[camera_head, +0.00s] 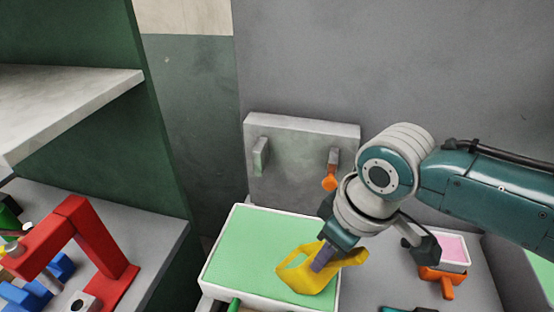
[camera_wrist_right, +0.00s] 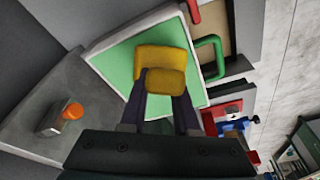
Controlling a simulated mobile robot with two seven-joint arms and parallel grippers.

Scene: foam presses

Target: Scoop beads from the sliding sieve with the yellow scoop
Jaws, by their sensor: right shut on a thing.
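The sliding sieve (camera_head: 245,240) is a white-rimmed tray with a flat green layer inside; single beads cannot be told apart. It also shows in the right wrist view (camera_wrist_right: 119,62), with a green handle (camera_wrist_right: 210,58) at its side. The yellow scoop (camera_head: 300,279) is over the sieve's right part, and it also shows in the right wrist view (camera_wrist_right: 160,60). Whether it touches the green layer or holds beads is unclear. My right gripper (camera_head: 322,257) is shut on the scoop from above; its dark fingers show in the wrist view (camera_wrist_right: 162,100). My left gripper is out of view.
A grey panel (camera_head: 290,150) with an orange-tipped peg (camera_head: 330,182) stands behind the sieve. A pink-topped tray (camera_head: 454,248) with an orange part (camera_head: 444,280) is at right. A red frame (camera_head: 75,235) and blue parts stand at left, below a shelf (camera_head: 70,95).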

